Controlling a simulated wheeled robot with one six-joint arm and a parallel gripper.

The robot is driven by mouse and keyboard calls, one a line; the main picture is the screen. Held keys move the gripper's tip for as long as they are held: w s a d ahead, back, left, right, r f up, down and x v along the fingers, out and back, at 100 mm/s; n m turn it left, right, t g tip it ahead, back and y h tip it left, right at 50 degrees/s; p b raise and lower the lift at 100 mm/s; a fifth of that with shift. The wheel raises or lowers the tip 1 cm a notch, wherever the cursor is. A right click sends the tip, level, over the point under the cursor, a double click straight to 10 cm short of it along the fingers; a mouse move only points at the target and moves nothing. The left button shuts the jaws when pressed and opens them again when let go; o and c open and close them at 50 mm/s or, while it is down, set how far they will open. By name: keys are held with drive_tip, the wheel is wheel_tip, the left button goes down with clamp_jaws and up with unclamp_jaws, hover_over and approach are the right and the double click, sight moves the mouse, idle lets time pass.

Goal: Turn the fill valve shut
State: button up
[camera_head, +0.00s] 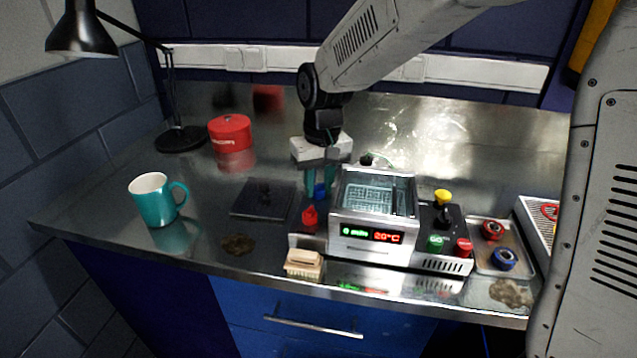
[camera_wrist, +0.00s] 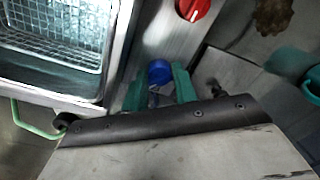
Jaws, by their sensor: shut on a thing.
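The blue valve knob (camera_head: 320,191) sits on the metal ledge at the left side of the ultrasonic-type tank (camera_head: 372,215). In the wrist view the blue knob (camera_wrist: 159,71) lies between the two green fingers. My gripper (camera_head: 321,182) reaches down over it from behind, and in the wrist view my gripper (camera_wrist: 158,86) is shut on the knob. The fingers hide its sides, so I cannot tell which way it is turned. A red knob (camera_head: 309,216) stands in front of the blue one on the same ledge; it also shows in the wrist view (camera_wrist: 194,8).
The tank holds a wire basket (camera_head: 368,198); its display glows green and red. Green (camera_head: 435,243) and red (camera_head: 463,247) buttons are at its right. A brush (camera_head: 304,264), dark pad (camera_head: 263,198), teal mug (camera_head: 156,199), red tin (camera_head: 230,131) and parts tray (camera_head: 501,263) surround it.

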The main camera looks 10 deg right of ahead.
drive_tip(key=n, duration=0.4)
drive_tip(key=shift+n, duration=0.3)
drive_tip(key=shift+w+r+n, duration=0.1)
drive_tip(key=shift+n, duration=1.9)
drive_tip(key=o, duration=0.7)
drive_tip(key=r, duration=0.7)
drive_tip(key=shift+w+d+r, duration=0.15)
drive_tip(key=shift+w+r, duration=0.05)
drive_tip(key=shift+r, duration=0.15)
